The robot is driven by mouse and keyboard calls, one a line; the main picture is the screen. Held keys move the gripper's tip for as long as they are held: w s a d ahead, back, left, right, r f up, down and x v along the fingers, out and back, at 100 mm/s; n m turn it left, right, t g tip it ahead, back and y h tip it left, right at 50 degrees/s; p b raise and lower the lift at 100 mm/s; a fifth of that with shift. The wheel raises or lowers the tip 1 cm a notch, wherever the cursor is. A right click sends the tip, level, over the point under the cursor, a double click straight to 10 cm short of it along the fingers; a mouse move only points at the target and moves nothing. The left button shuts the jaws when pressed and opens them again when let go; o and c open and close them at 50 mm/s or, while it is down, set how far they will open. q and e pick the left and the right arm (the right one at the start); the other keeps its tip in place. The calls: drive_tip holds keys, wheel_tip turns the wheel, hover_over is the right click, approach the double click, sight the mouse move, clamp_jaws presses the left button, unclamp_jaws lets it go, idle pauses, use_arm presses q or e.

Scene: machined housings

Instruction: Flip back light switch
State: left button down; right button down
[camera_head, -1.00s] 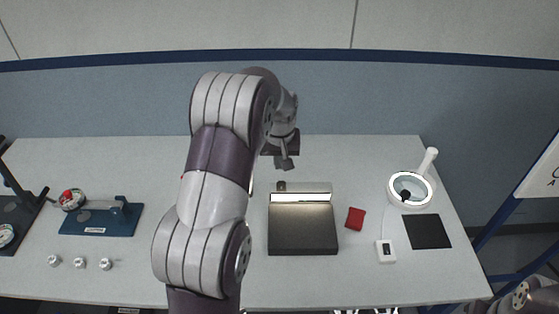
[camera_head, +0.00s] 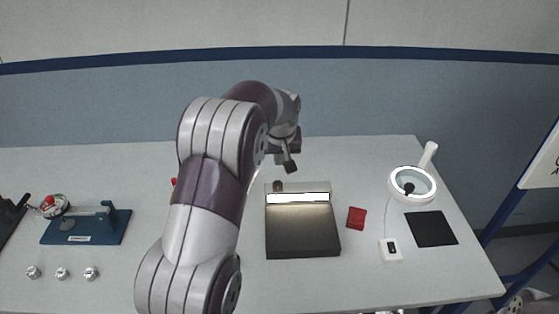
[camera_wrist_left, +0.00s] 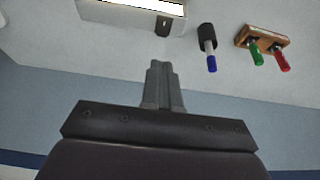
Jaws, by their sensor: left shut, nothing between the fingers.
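The light box (camera_head: 303,235) stands in the middle of the table, dark on top, with a lit white strip (camera_head: 298,197) along its back part. A small dark knob or switch (camera_head: 278,186) shows at its back left edge. In the left wrist view, a dark switch-like piece (camera_wrist_left: 163,27) shows on the near face of the light box (camera_wrist_left: 135,14). My left gripper (camera_head: 291,168) is shut and empty behind the box, apart from it in the head view. Its closed fingertips (camera_wrist_left: 160,66) point toward the switch in the wrist view. My right gripper is out of view.
A red block (camera_head: 356,218), a small white switch box (camera_head: 390,250), a black mat (camera_head: 431,229) and a ring lamp (camera_head: 412,201) stand to the right. A blue fixture (camera_head: 88,227) is at left. The wrist view shows a wooden marker rack (camera_wrist_left: 263,38) and a blue-tipped marker (camera_wrist_left: 207,45).

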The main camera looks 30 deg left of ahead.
sight(279, 182)
use_arm(q)
drive_tip(key=p+x, duration=0.2)
drive_tip(key=x, duration=0.9)
drive_tip(key=shift+s+d+f, duration=0.15)
drive_tip(key=shift+s+f, duration=0.05)
drive_tip(key=shift+f, duration=0.15)
